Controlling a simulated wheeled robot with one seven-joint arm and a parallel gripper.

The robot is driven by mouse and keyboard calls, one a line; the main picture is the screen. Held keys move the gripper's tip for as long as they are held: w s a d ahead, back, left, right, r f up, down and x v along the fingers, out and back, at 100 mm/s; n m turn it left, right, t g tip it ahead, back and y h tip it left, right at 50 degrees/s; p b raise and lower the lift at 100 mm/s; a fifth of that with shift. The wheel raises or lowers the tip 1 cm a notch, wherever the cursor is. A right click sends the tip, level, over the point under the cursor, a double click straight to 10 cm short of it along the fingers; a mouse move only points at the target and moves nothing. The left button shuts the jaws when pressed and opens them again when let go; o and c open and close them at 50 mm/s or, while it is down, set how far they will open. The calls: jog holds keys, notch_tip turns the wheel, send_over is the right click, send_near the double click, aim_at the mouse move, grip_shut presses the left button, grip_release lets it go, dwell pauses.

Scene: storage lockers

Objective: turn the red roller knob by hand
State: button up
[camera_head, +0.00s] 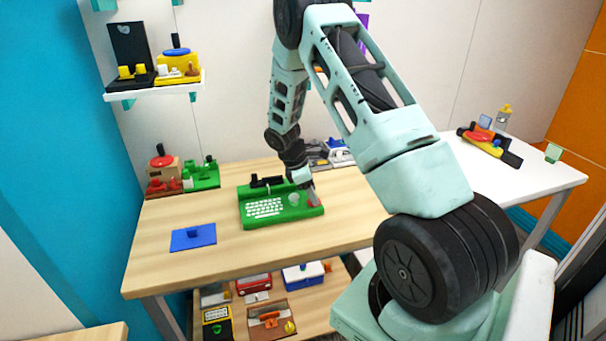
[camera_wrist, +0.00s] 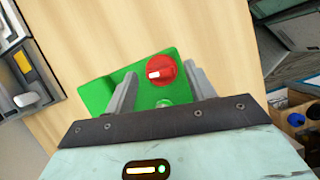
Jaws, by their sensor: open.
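A green device (camera_head: 285,215) with a white keyboard lies on the wooden table. The red roller knob (camera_wrist: 161,70) is on this device; it is round with a small white mark on its left side. In the head view the red knob (camera_head: 312,203) shows at the device's right end, partly hidden by my gripper (camera_head: 307,190). In the wrist view my gripper (camera_wrist: 163,76) is open, with one finger on each side of the knob. A gap shows between the knob and each finger in this view. I cannot tell the fingertips' exact height against the knob.
A blue plate (camera_head: 193,237) lies left of the device. Red and green gadgets (camera_head: 200,177) stand at the table's back left, and grey ones (camera_head: 335,152) behind my gripper. Bare wood (camera_head: 255,258) lies in front. A white table (camera_head: 535,165) stands at the right.

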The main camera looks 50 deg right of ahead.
jog(key=b+v, duration=0.2)
jog(key=v, duration=1.4)
jog(key=shift+a+r, duration=0.2)
jog(key=shift+r, duration=0.05)
jog(key=s+a+r+t+y, duration=0.1)
jog(key=s+a, duration=0.2)
jog(key=a, duration=0.9)
jog(key=s+a+r+t+y, duration=0.1)
jog(key=s+a, duration=0.2)
jog(key=a, duration=0.9)
jog(key=s+a+m+y, duration=0.1)
jog(key=s+a, duration=0.6)
jog(key=s, duration=0.3)
jog(key=s+a+t, duration=0.1)
jog(key=s+a, duration=0.6)
jog(key=s, duration=0.4)
jog(key=shift+s+a+m+y, duration=0.3)
jog(key=shift+a+m+y, duration=0.1)
